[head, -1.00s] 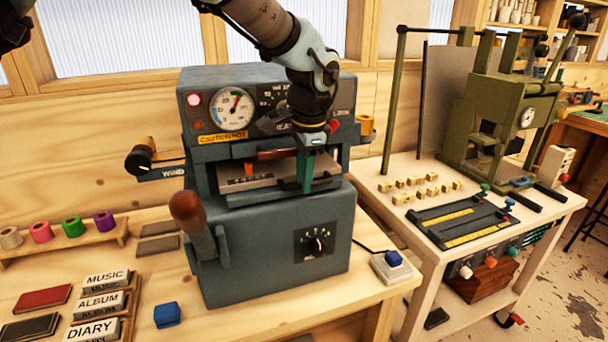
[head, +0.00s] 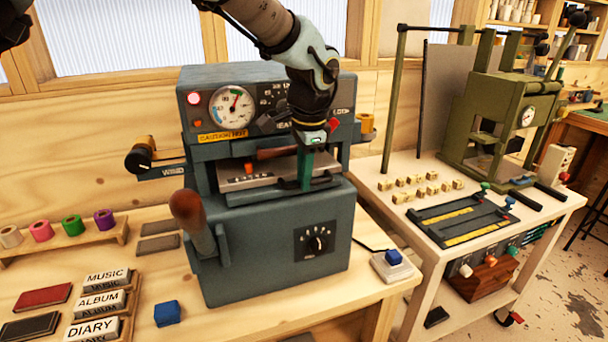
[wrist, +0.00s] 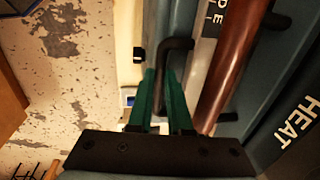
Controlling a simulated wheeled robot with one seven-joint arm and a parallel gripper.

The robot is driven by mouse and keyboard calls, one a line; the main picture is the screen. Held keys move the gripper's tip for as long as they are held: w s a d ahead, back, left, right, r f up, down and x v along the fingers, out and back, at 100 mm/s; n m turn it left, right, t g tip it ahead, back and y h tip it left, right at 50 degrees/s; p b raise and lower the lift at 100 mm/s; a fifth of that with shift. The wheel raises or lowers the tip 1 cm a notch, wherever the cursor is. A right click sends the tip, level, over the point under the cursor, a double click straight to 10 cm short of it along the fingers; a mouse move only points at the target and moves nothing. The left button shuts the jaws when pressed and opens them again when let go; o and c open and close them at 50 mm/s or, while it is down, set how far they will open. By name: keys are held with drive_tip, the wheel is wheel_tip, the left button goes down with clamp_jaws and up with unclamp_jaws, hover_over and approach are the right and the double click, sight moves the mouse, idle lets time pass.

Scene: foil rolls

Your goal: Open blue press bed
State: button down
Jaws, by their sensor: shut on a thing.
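The blue-grey press (head: 275,240) stands on the wooden bench. Its bed (head: 245,182) shows as a pale plate in the front opening, with a small orange piece at its back. A dark handle (wrist: 178,46) is at the bed's front right. My gripper (head: 304,187) reaches down from above with green fingers at that handle. In the wrist view my gripper (wrist: 160,75) has its fingers close together on the handle's bar, which bends between them. A brown cylindrical part (wrist: 232,75) lies beside the handle. The fingers hide part of the bed's right side.
A lever with a brown knob (head: 187,208) stands at the press's front left. A blue block (head: 167,313) and label blocks (head: 98,302) lie on the bench. A blue button box (head: 393,263) is at the right. A green press (head: 510,115) stands on another table.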

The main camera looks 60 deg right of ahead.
drive_tip(key=shift+s, duration=0.1)
idle(0.7)
drive_tip(key=s+a+b, duration=0.5)
drive_tip(key=s+a, duration=0.6)
drive_tip(key=s, duration=0.5)
drive_tip(key=shift+s+a, duration=0.25)
drive_tip(key=shift+a, duration=0.15)
drive_tip(key=c, duration=1.1)
unclamp_jaws()
drive_tip(key=r, duration=0.3)
drive_tip(key=s+r+b, duration=0.1)
drive_tip(key=r, duration=0.3)
drive_tip(key=a+r+b, duration=0.1)
drive_tip(key=r, duration=0.2)
drive_tip(key=shift+s+a+r, duration=0.1)
drive_tip(key=shift+s+r, duration=0.2)
drive_tip(key=shift+r, duration=0.05)
